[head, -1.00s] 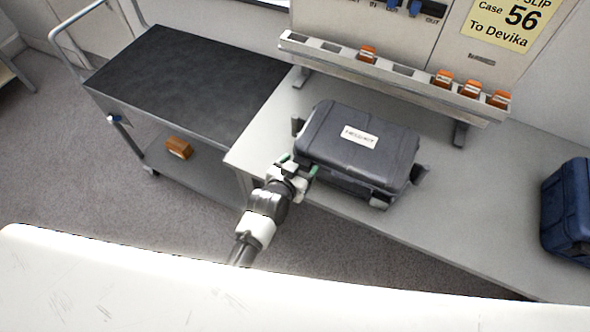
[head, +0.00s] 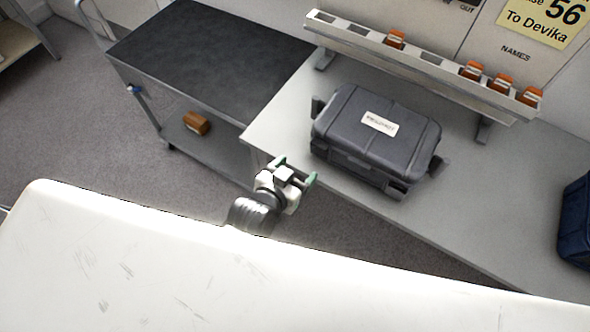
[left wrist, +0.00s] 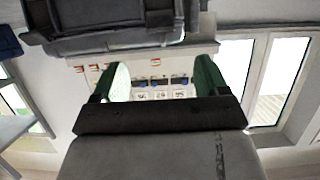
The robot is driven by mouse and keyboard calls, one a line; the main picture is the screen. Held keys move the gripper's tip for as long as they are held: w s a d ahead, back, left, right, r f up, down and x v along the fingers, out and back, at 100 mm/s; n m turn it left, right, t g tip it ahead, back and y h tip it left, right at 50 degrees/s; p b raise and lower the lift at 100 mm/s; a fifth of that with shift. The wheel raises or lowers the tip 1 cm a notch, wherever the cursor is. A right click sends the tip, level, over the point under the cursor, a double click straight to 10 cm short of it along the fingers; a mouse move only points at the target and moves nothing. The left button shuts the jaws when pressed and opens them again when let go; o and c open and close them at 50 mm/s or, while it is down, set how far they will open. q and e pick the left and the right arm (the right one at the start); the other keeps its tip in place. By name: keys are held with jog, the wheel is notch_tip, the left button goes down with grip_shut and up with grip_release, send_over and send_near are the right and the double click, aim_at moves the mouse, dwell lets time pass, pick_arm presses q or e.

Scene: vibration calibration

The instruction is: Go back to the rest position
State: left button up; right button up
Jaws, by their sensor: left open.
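My left gripper (head: 296,172) is open and empty in the head view, with green fingertips. It is in front of the bench's near edge, left of and apart from the dark grey case. In the left wrist view its two green fingers (left wrist: 155,85) are spread with nothing between them. The dark grey case (head: 352,112) is closed and sits on the bench with a white label on its lid. A dark case-like shape also shows at the top of the left wrist view (left wrist: 105,25). My right gripper is not in view.
The light grey bench (head: 480,215) carries a rail (head: 345,37) with several orange-topped pieces and a blue case (head: 577,225) at the right. A black-topped cart (head: 205,55) adjoins the bench, with a brown block (head: 196,123) on its lower shelf. Open floor (head: 80,140) lies left.

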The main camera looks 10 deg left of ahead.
pick_arm(q)
jog(key=shift+f, duration=0.1)
jog(key=s+a+f+g+y, duration=0.1)
jog(key=s+a+f+g, duration=0.15)
jog(key=f, duration=0.65)
jog(key=s+a+f+g+b, duration=0.15)
jog(key=s+f, duration=0.25)
jog(key=f, duration=0.5)
jog(key=s+a+f+g+y, duration=0.15)
jog(key=s+f, duration=0.25)
jog(key=f, duration=0.5)
jog(key=s+a+f+g+y, duration=0.1)
jog(key=s+a+f+g, duration=0.2)
jog(key=s+f, duration=0.4)
jog(key=s+a+f+n+g, duration=0.1)
jog(key=s+a+f+g, duration=0.2)
jog(key=s, duration=1.2)
jog(key=a+f, duration=0.3)
jog(key=f, duration=0.1)
jog(key=shift+a+f+g+y, duration=0.25)
jog(key=shift+f+g+y, duration=0.1)
jog(key=shift+f, duration=0.05)
jog(key=shift+s, duration=0.1)
